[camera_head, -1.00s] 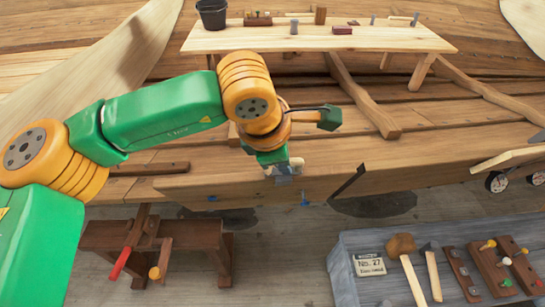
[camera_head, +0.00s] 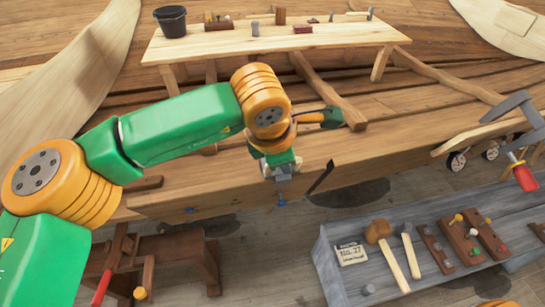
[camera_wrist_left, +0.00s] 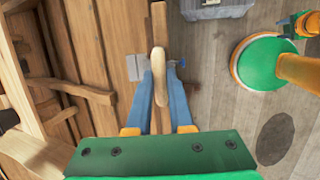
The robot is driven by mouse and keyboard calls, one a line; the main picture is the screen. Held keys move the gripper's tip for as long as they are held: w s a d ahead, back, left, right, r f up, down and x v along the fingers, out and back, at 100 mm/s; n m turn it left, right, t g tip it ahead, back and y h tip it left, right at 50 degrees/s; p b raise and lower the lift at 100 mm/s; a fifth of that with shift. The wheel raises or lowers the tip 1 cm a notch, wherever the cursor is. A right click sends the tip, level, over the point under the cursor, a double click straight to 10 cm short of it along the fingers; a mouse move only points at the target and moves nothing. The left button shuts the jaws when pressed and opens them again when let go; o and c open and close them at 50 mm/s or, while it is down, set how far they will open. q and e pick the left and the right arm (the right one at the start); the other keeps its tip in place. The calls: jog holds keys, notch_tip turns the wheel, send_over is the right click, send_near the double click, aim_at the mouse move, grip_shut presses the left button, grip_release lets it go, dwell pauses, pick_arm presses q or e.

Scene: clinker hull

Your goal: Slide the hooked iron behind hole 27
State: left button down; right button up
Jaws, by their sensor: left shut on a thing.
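My left gripper (camera_head: 282,168) is at the hull's upper plank edge (camera_head: 230,195) in the head view. In the left wrist view its two blue fingers (camera_wrist_left: 161,95) are shut on a pale, rounded wooden handle, taken to be the hooked iron (camera_wrist_left: 158,60). A grey metal piece (camera_wrist_left: 135,67) shows beside the left finger; I cannot tell if it belongs to the iron. A blue mark (camera_head: 281,203) on the plank face lies just below the gripper. No hole number is readable on the plank, and the iron's hook is hidden. My right gripper is not in view.
A grey bench (camera_head: 330,270) at lower right holds a "No. 27" card (camera_head: 351,254), a mallet (camera_head: 390,258) and other tools. A grey clamp with a red handle (camera_head: 523,175) is at far right. A black strip (camera_head: 321,178) crosses the plank right of the gripper.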

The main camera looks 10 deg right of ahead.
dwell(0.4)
pick_arm(q)
jog(key=c, duration=1)
grip_release()
jog(key=shift+r, duration=0.1)
jog(key=shift+o, duration=1.4)
jog(key=shift+s, duration=0.1)
notch_tip(320, 180, up, 8)
jog(key=p, duration=0.5)
jog(key=shift+r+p, duration=0.15)
jog(key=shift+p, duration=0.25)
